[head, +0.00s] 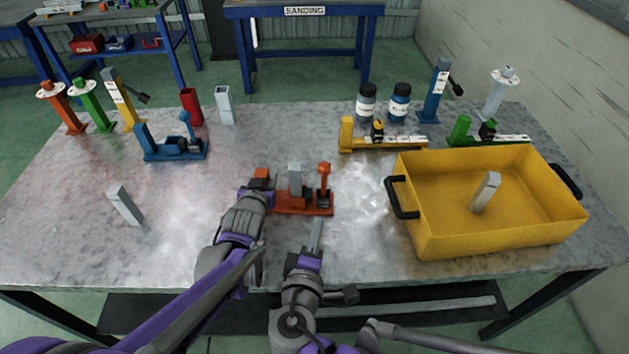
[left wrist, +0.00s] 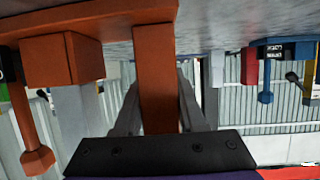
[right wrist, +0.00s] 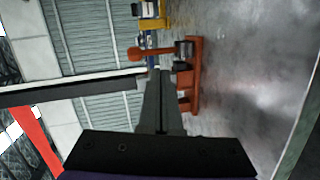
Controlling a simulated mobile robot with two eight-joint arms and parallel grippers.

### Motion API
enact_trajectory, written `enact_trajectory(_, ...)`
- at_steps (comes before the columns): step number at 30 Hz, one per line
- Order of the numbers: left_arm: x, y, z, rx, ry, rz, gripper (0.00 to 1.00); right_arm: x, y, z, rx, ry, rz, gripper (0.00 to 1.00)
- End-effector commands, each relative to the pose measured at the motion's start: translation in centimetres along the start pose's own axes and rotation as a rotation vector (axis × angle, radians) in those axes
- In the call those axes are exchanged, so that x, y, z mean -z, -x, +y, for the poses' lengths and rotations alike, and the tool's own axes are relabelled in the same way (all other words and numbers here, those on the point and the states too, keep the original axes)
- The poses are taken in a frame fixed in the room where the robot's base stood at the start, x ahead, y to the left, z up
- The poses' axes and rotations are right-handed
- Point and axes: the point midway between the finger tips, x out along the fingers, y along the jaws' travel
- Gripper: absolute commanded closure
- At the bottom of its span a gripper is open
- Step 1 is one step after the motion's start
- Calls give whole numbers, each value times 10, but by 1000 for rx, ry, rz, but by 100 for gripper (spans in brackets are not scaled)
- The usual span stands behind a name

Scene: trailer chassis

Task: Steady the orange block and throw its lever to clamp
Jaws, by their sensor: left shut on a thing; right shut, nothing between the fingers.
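The orange block (head: 305,208) stands mid-table, with its base flat. It also shows upside down in the left wrist view (left wrist: 90,22). A grey bar (head: 295,182) stands upright in it. Its lever (head: 325,180) stands upright at the right end, and shows in the right wrist view (right wrist: 152,52). My left gripper (head: 260,186) is shut on the orange upright post at the block's left end; the fingers flank this post (left wrist: 157,85) in the left wrist view. My right gripper (head: 317,225) is shut and empty, just in front of the block, below the lever, apparently not touching it.
A yellow bin (head: 440,235) with a grey bar (head: 486,190) stands at the right. Blue (head: 175,148), yellow (head: 385,145) and green (head: 490,138) clamp blocks and two bottles (head: 399,103) stand behind. The left front tabletop is largely clear.

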Motion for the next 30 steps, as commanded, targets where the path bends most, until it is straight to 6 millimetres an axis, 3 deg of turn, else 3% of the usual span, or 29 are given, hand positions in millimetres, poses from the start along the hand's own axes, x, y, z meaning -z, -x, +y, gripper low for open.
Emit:
enact_trajectory(1,0,0,0,0,0,-1,100,12,8,3,-46,13,36,100)
enact_trajectory(6,0,0,0,0,0,-1,100,33,26,14,-162,36,112,100)
enact_trajectory(20,-1,0,0,0,0,-1,100,38,31,18,-195,42,131,100)
enact_trajectory(26,-1,0,0,0,0,-1,100,40,12,22,-195,42,128,100)
enact_trajectory(30,0,0,0,0,0,-1,100,43,-15,27,-194,43,126,100)
